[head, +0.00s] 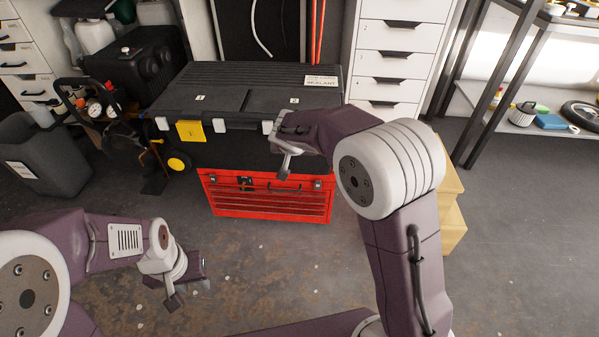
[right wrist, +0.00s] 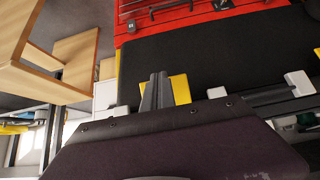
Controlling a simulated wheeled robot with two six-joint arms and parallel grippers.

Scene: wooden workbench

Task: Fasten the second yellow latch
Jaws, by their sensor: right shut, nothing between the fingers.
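A black toolbox (head: 235,100) stands with its lid down on a red tool chest (head: 270,196). One yellow latch (head: 190,131) shows on the left of its front, lying flat against it. The second yellow latch (right wrist: 181,88) shows in the right wrist view; in the head view my right arm hides it. My right gripper (right wrist: 156,90) is shut and empty, its fingers overlapping the edge of that latch in the picture. I cannot tell whether they touch. My left gripper (head: 189,292) is open and empty above the floor, well in front of the red chest.
A grey bin (head: 45,155) and a black compressor (head: 140,65) stand to the left. White drawers (head: 400,50) are behind, and wooden boxes (head: 453,205) are right of the chest, partly behind my right arm. The floor in front of the chest is clear.

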